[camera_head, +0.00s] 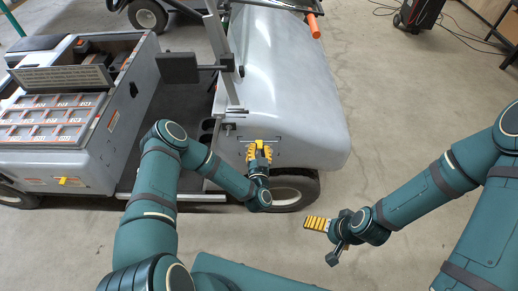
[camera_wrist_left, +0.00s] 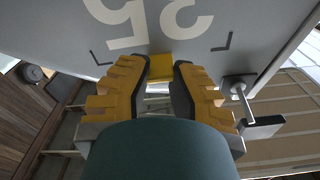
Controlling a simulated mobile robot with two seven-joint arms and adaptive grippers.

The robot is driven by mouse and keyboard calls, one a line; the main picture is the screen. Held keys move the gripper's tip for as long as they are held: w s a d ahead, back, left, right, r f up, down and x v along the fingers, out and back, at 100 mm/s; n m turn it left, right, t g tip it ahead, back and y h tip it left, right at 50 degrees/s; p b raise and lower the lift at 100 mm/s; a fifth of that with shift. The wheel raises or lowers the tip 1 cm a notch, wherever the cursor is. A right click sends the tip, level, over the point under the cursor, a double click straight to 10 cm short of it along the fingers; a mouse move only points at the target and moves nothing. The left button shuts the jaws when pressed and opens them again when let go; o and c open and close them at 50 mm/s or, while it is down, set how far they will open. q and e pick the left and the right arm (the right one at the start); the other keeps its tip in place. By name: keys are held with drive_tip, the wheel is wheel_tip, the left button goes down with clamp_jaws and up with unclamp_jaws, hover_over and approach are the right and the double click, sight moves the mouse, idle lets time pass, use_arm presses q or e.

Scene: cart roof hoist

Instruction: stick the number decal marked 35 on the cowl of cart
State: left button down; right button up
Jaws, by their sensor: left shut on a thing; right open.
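The cart's grey cowl (camera_head: 285,85) stands in the middle of the head view, and its side fills the top of the left wrist view (camera_wrist_left: 255,20). White digits of the 35 decal (camera_wrist_left: 160,20) show upside down there, between dark corner marks. The decal lies on or very close to the cowl; I cannot tell whether it touches. My left gripper (camera_head: 259,150) is at the cowl's side, shut on a yellow tab (camera_wrist_left: 175,65) at the decal's edge. My right gripper (camera_head: 329,239) is open and empty above the floor, right of the front wheel.
A sheet of several numbered labels (camera_head: 50,118) lies on the cart's body at left. A dark flat pad (camera_head: 178,68) on an arm stands beside the cowl. The front wheel (camera_head: 292,190) is below my left gripper. Floor (camera_head: 410,110) to the right is largely clear.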

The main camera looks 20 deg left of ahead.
use_arm(q)
drive_tip(key=shift+w+a, duration=0.1)
drive_tip(key=shift+w, duration=0.25)
idle(0.9)
drive_tip(key=shift+r, duration=0.1)
idle(0.5)
drive_tip(key=shift+w+a, duration=0.1)
drive_tip(key=shift+w, duration=0.15)
idle(1.2)
drive_tip(key=shift+c, duration=1.6)
unclamp_jaws()
drive_tip(key=p+v, duration=0.3)
drive_tip(key=v, duration=0.4)
drive_tip(key=shift+r, duration=0.1)
drive_tip(key=shift+s, duration=0.1)
